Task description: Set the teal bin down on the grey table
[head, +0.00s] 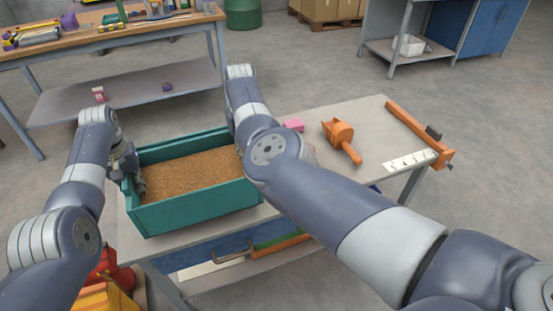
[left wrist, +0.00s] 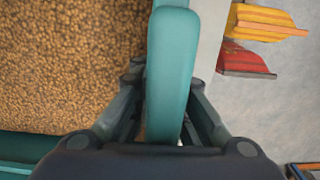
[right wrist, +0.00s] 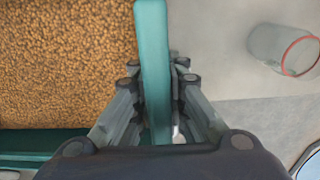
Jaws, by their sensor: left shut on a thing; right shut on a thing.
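The teal bin (head: 200,215), filled with brown grain, is level at the left end of the grey table (head: 375,118). I cannot tell whether its base touches the tabletop. My left gripper (head: 135,180) is shut on the bin's left wall; the left wrist view shows its fingers (left wrist: 165,115) on both sides of the teal rim (left wrist: 172,60). My right gripper is mostly hidden behind its arm in the head view. In the right wrist view its fingers (right wrist: 158,105) are shut on the opposite wall (right wrist: 152,50).
An orange scoop (head: 341,138), a pink block (head: 293,125), a white strip (head: 410,161) and an orange bar (head: 412,128) lie on the table's right part. A red-rimmed cylinder (right wrist: 280,48) is near my right gripper. A workbench (head: 120,40) stands at the back left.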

